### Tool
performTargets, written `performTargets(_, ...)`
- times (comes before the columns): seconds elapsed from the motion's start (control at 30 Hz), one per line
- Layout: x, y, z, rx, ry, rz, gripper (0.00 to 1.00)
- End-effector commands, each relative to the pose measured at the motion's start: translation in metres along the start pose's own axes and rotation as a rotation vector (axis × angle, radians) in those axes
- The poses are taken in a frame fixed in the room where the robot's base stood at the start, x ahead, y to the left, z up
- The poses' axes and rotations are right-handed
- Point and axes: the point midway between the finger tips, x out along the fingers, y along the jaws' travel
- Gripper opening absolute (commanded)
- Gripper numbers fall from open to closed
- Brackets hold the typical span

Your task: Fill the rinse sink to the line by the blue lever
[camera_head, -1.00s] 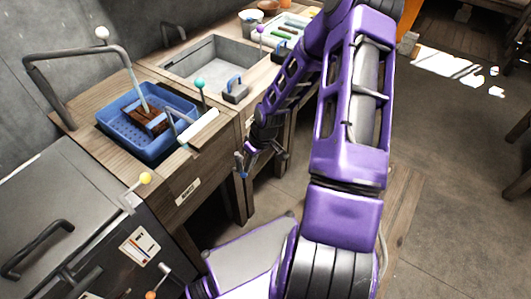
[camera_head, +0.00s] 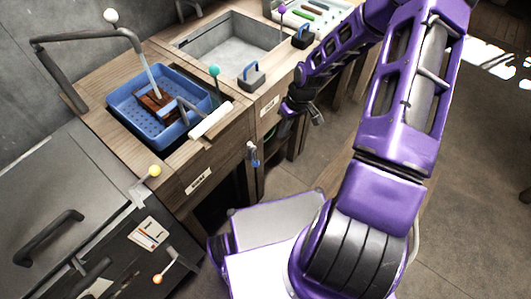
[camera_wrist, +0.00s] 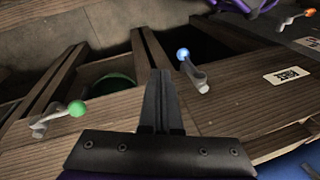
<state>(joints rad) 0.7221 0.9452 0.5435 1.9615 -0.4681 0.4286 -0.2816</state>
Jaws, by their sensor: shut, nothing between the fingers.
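The blue lever (camera_head: 254,158) sticks out from the wooden counter front; its blue ball (camera_wrist: 183,54) and pale arm are upper right of my fingers in the wrist view. My gripper (camera_wrist: 158,75) is shut and empty. It is apart from the lever and to its right in the head view, where the arm end (camera_head: 293,106) hides part of the counter front. A blue perforated basin (camera_head: 119,104) sits in the near counter section, with a brown item inside and a pale stream from the curved spout (camera_head: 82,35) above. I cannot read which basin is labelled rinse, nor see a fill line.
A green-balled lever (camera_wrist: 78,108) is left of my fingers. A grey sink (camera_head: 238,47) lies farther along the counter. Open floor (camera_head: 470,180) lies at right.

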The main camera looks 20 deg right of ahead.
Motion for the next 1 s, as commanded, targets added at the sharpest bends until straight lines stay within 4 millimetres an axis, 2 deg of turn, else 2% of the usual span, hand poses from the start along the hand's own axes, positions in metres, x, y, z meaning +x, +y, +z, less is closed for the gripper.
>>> performTargets(0.17, 0.008, 0.000, 0.000, -0.001, -0.001, -0.001, 0.00)
performTargets(0.27, 0.023, -0.001, 0.000, -0.001, -0.001, -0.003, 0.00)
performTargets(0.67, 0.106, -0.001, 0.001, -0.001, -0.003, -0.002, 0.00)
performTargets(0.8, 0.114, -0.020, -0.004, -0.004, -0.001, 0.000, 0.00)
performTargets(1.0, 0.121, -0.032, -0.007, -0.002, -0.001, 0.000, 0.00)
